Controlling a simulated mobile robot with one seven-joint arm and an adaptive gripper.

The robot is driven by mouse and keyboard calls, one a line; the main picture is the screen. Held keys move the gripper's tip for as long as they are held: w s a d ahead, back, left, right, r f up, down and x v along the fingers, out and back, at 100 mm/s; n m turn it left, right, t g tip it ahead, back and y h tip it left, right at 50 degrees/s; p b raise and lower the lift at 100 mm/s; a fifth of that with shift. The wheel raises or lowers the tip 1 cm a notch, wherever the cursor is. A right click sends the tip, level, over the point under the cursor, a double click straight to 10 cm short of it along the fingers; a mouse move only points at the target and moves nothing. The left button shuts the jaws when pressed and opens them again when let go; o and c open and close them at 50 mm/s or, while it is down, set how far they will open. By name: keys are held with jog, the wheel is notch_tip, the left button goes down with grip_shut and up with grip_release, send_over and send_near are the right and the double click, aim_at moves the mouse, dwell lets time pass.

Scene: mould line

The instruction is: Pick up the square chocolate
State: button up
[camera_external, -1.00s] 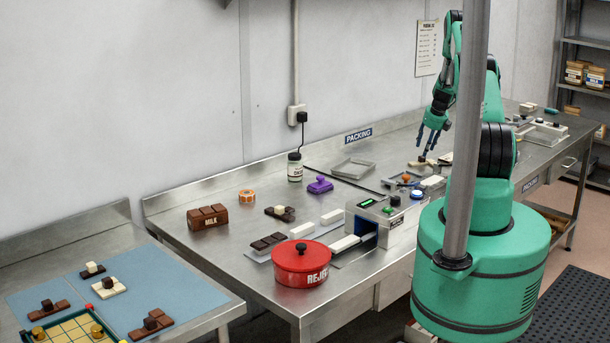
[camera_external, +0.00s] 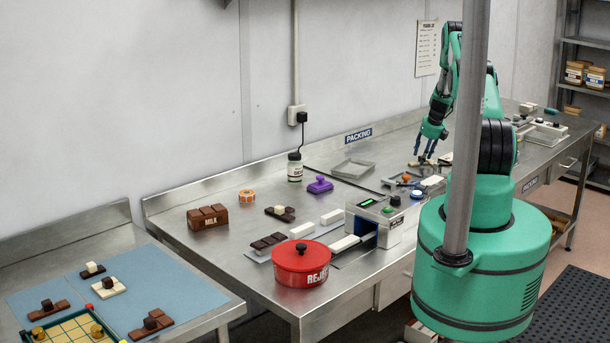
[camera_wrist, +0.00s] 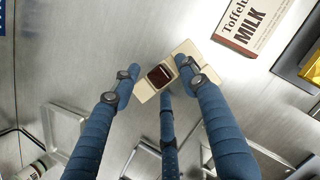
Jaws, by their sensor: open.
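The square chocolate (camera_wrist: 160,75) is a small dark brown block with a pale rim line. In the wrist view it lies on a cream-coloured bar (camera_wrist: 190,50) that runs diagonally beneath it. My gripper (camera_wrist: 157,77) is open, its blue fingers spread around the chocolate, with visible gaps. In the outside view my gripper (camera_external: 425,156) points down over the far part of the packing bench, just above the cream bar (camera_external: 419,163). The chocolate itself is too small to make out clearly there. Whether any fingertip touches the bar cannot be told.
Metal frames stand below. A grey machine (camera_external: 385,215), red pot (camera_external: 300,262) and empty tray (camera_external: 353,168) stand on the bench.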

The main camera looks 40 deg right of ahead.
grip_shut()
dwell(0.3)
notch_tip(320, 180, up, 10)
jog(key=b, duration=0.1)
dwell(0.8)
dwell(0.5)
